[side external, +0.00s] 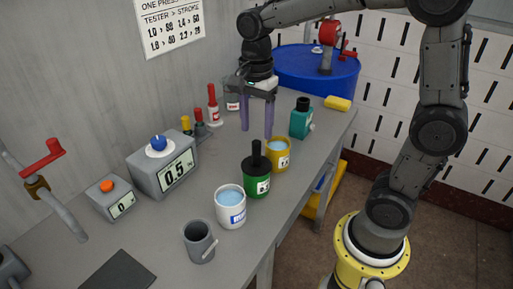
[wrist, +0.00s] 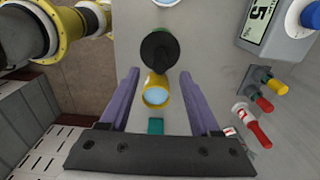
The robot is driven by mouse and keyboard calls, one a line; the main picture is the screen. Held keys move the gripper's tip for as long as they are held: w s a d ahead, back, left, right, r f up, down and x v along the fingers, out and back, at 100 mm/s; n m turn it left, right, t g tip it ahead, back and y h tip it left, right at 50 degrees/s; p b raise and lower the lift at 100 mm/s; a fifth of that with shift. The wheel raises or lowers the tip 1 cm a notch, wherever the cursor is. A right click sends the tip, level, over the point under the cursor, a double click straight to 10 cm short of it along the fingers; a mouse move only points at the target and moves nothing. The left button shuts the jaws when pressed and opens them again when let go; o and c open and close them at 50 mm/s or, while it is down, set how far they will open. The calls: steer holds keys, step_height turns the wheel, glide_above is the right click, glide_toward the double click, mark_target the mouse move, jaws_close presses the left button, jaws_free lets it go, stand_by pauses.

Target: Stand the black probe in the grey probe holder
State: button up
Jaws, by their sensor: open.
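The black probe (side external: 256,149) stands upright in a green cup (side external: 257,186), its wide black top covering the cup's mouth and its thin handle pointing up. In the wrist view the black probe (wrist: 159,46) shows from above, beyond the fingertips, with a little of the green rim around it. The grey probe holder (side external: 200,243) is an empty-looking grey cup with a side piece, at the front of the bench. My gripper (side external: 257,134) has purple fingers pointing down, open and empty, above the bench behind the yellow cup. Its fingers (wrist: 160,75) are spread wide in the wrist view.
A yellow cup (side external: 278,157) and a white cup (side external: 230,208), both holding blue liquid, flank the green cup. A teal bottle (side external: 301,120) stands right of my gripper.

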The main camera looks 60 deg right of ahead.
mark_target(256, 152)
step_height(256, 152, down, 8)
steer(key=shift+f, duration=0.2)
stand_by(0.3)
jaws_close()
stand_by(0.5)
